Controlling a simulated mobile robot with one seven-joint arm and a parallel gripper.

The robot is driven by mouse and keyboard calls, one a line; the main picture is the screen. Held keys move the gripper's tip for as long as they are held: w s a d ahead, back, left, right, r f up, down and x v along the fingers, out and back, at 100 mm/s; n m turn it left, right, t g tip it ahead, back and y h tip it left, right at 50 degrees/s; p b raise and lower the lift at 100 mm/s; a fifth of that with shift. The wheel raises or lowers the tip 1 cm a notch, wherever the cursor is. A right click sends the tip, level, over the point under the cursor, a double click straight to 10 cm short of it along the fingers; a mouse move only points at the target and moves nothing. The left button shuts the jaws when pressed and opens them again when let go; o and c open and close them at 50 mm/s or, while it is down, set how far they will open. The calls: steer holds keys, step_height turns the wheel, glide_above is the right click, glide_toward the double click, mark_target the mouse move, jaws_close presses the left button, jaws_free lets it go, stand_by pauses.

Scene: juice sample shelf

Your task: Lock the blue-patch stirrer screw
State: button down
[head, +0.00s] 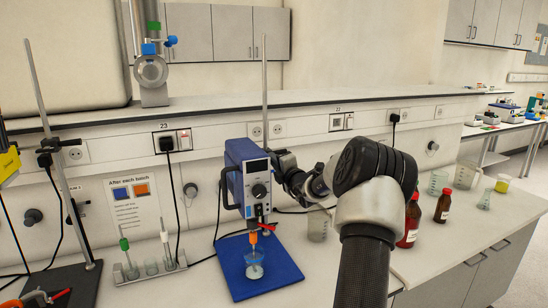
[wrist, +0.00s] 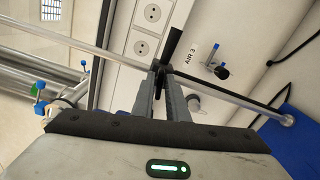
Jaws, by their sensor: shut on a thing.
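The blue stirrer (head: 248,178) hangs on an upright rod (head: 264,90) above a blue base (head: 285,262). Small blue and red marks show at its lower front. My gripper (head: 280,157) reaches in from the right, at the back of the stirrer by the rod; its fingertips are partly hidden there. In the wrist view my gripper (wrist: 163,76) is shut on a black screw (wrist: 172,46), whose handle sticks out past the fingers beside the rod. No blue patch shows on the screw itself, and I cannot tell how tight it is.
A beaker (head: 254,271) stands on the base under an orange stirrer part. Brown bottles (head: 412,222) stand on the bench to the right of my arm. Wall sockets (wrist: 145,28) are close behind.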

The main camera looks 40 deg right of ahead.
steer(key=shift+m+p, duration=0.3)
steer(key=shift+m, duration=0.9)
steer(key=shift+f, duration=0.1)
steer(key=c, duration=1.8)
jaws_free()
steer(key=shift+s, duration=0.1)
steer(key=b+v, duration=0.2)
steer(key=v, duration=1.5)
steer(key=shift+s, duration=0.15)
